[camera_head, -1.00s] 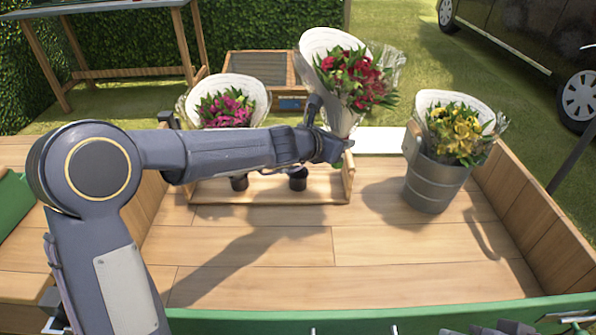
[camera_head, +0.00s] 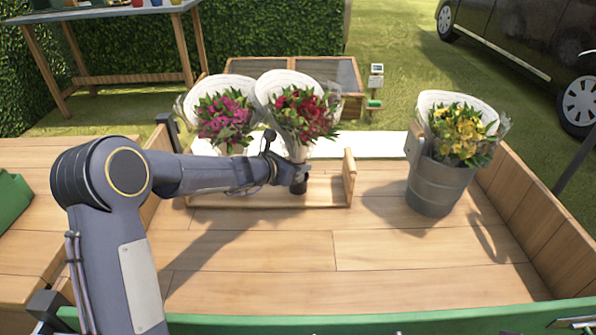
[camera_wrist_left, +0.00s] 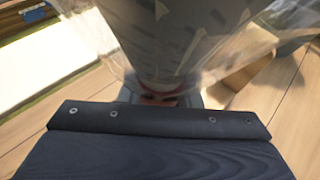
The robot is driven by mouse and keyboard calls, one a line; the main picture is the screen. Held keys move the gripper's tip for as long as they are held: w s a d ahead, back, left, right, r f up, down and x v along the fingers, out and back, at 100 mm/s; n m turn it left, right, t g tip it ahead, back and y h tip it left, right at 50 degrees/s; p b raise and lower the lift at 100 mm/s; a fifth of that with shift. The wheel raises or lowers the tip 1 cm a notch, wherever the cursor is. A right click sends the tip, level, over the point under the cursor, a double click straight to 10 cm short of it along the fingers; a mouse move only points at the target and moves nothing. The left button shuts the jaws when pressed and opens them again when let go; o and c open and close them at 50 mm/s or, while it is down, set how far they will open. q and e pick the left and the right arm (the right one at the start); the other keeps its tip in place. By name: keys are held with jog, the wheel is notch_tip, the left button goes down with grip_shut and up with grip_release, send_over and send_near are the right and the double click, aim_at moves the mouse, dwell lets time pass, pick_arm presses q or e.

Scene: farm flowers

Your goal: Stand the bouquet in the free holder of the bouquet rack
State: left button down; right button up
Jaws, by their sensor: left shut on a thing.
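The red bouquet (camera_head: 304,112) in white paper and clear wrap is held nearly upright by my left gripper (camera_head: 288,173). Its lower wrap fills the top of the left wrist view (camera_wrist_left: 175,40). The wooden bouquet rack (camera_head: 350,177) stands on the plank deck. My right gripper is out of view.
A grey bucket (camera_head: 433,187) with a yellow bouquet (camera_head: 459,134) stands to the right of the rack. Wooden side boards (camera_head: 528,206) and a green front edge (camera_head: 400,322) bound the deck. The deck's front middle is clear.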

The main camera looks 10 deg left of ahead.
pick_arm(q)
jog(key=shift+f, duration=0.15)
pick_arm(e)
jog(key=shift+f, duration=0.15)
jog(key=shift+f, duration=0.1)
pick_arm(q)
jog(key=c, duration=1.5)
grip_release()
jog(key=shift+f, duration=0.15)
jog(key=o, duration=0.5)
jog(key=shift+c, duration=0.2)
